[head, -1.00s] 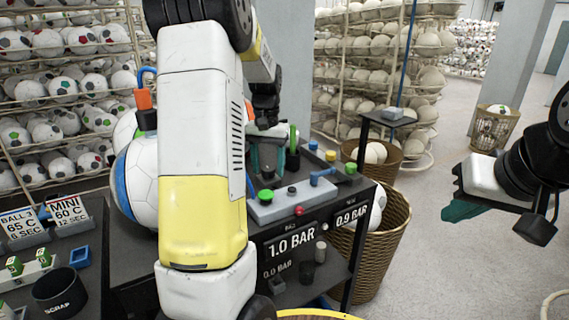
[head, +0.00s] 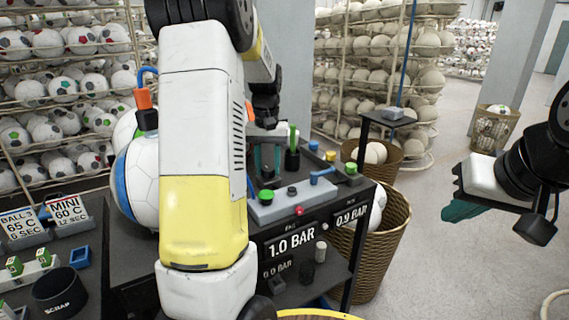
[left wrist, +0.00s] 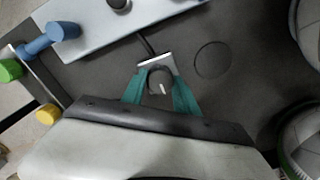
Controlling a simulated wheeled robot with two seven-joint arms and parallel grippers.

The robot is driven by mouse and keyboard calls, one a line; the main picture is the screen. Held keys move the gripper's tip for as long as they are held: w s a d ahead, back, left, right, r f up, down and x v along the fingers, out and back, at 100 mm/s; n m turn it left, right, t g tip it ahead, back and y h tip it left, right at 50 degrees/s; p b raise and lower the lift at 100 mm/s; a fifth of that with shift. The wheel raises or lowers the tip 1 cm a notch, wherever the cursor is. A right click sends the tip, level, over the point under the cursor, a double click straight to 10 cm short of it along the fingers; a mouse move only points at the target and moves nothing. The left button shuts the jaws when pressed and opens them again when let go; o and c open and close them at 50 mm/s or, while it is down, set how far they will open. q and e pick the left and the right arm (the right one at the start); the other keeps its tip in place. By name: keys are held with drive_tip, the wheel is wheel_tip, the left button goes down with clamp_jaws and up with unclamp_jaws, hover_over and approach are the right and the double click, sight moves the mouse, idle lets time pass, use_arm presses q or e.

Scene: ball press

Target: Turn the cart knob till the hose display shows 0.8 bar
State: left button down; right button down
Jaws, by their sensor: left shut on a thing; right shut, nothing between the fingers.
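The cart knob (left wrist: 158,77) is a dark round knob with a white pointer mark, on the dark cart top in the left wrist view. My left gripper (left wrist: 160,92) is shut on it, with one teal finger on each side. In the head view my left gripper (head: 267,160) is low over the cart top, and the knob is too hidden to make out. A large display (head: 290,242) reads 1.0 BAR, and a smaller one (head: 351,214) reads 0.9 BAR. Their small labels are not readable. My right gripper (head: 462,209) is shut and empty, away from the cart.
A grey panel (head: 265,213) with green and red buttons and a blue handle (head: 322,175) lies beside the knob. A green-topped black post (head: 293,150) stands close by. A dim lower display (head: 277,270) seems to read 0.0 BAR. A wicker basket (head: 385,245) stands right of the cart.

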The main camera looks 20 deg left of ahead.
sight(268, 168)
use_arm(q)
drive_tip(key=shift+n, duration=1.6)
drive_tip(key=c, duration=0.9)
unclamp_jaws()
drive_tip(key=shift+c, duration=0.2)
drive_tip(key=shift+r, duration=0.1)
wheel_tip(268, 168, up, 7)
drive_tip(key=shift+r, duration=0.35)
